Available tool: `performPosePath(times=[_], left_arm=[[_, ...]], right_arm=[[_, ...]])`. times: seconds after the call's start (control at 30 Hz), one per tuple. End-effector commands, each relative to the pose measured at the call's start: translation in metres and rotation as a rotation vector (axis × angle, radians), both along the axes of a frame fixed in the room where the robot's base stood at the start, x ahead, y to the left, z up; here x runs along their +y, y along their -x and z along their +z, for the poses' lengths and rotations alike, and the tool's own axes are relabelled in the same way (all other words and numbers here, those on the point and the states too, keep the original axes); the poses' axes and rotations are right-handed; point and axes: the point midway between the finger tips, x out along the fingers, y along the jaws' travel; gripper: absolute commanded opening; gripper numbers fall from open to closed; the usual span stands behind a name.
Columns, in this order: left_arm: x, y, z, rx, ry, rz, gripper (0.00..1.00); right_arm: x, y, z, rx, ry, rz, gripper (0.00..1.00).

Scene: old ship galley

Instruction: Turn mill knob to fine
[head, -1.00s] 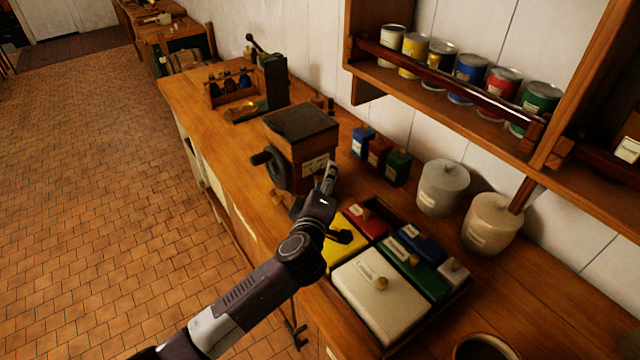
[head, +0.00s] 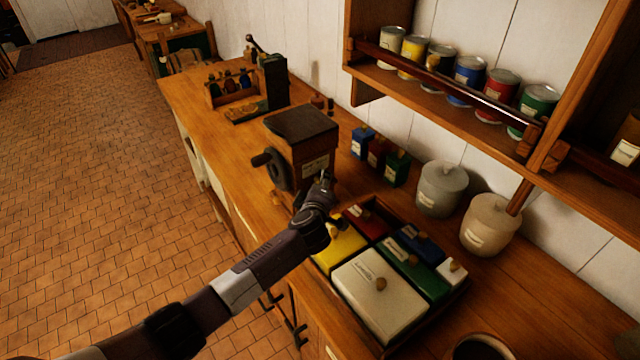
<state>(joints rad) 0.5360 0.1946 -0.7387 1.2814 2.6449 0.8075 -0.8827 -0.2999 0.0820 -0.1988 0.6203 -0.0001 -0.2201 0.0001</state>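The mill (head: 302,138) is a wooden box with a dark top, standing upright on the wooden counter. A pale label (head: 315,166) is on its front, and a dark wheel with a crank handle (head: 262,159) is on its left side. My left gripper (head: 324,178) is at the lower front of the mill, just below the label. Its fingers are small and dark here, so I cannot tell whether they are open or touch anything. I cannot make out a knob; the gripper covers part of the lower front. My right gripper is out of view.
A tray of coloured lidded boxes (head: 448,302) sits close by at the right. Small blue, red and green tins (head: 398,168) and two lidded jars (head: 442,190) stand behind. A shelf of cans (head: 440,88) overhangs the back. A dark stand (head: 272,82) is farther left.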

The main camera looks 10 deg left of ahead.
Motion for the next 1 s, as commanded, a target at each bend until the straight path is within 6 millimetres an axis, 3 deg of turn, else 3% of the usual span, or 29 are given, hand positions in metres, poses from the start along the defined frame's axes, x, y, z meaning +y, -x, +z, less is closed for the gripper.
performPosePath(times=[0.43, 0.8, 1.0], left_arm=[[0.0003, -0.0064, -0.0026, -0.001, 0.001, -0.001, 0.41], [0.0006, -0.0062, -0.0027, 0.0, 0.001, 0.0, 0.01], [0.001, -0.0055, -0.0077, -0.029, 0.033, 0.002, 0.0]], right_arm=[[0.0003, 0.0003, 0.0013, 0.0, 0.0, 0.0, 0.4], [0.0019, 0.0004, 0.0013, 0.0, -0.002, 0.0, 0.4], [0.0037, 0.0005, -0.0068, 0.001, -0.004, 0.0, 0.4]])
